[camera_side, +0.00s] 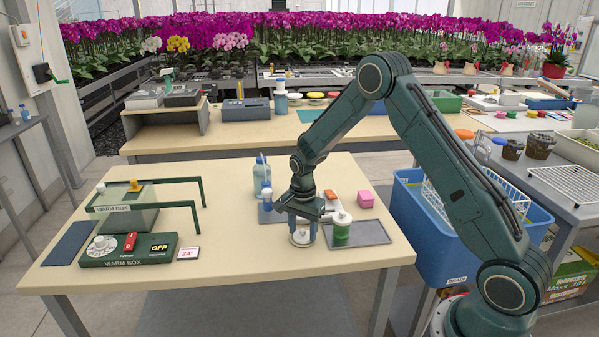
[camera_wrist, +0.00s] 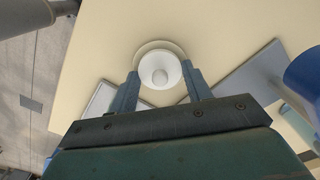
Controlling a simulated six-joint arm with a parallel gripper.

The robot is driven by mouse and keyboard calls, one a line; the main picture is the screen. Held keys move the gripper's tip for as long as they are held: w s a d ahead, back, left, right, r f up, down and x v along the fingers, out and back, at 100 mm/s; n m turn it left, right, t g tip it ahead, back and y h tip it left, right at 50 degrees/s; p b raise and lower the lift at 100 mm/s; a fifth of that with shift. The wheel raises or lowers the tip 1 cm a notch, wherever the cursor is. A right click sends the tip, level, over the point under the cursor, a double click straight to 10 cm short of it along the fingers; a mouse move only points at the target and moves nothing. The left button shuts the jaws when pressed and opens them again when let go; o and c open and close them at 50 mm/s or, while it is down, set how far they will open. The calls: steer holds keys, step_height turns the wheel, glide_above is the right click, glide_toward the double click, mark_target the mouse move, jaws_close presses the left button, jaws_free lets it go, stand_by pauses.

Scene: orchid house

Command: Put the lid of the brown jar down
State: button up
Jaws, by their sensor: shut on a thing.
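My gripper (camera_side: 303,234) points down over the front of the cream table (camera_side: 240,262). Its fingers are shut on a round white lid with a knob (camera_side: 301,240). In the wrist view the lid (camera_wrist: 160,72) sits between the two fingertips (camera_wrist: 160,82), knob facing the camera. A pale ring shows around the lid's far side, close to the table; I cannot tell whether the lid touches the surface. I make out no brown jar. A jar with green contents and a white top (camera_side: 341,229) stands just right of my gripper.
A dark grey tray (camera_side: 372,232) lies under the green jar. Blue bottles (camera_side: 262,180) stand behind and left of my gripper. The warm box control panel (camera_side: 128,250) is at left.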

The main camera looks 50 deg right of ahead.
mark_target(303, 230)
steer(key=shift+f, duration=0.2)
steer(key=o, duration=0.9)
steer(key=shift+o, duration=0.2)
steer(key=shift+r, duration=0.1)
step_height(303, 230, up, 12)
steer(key=shift+r, duration=0.15)
stand_by(0.6)
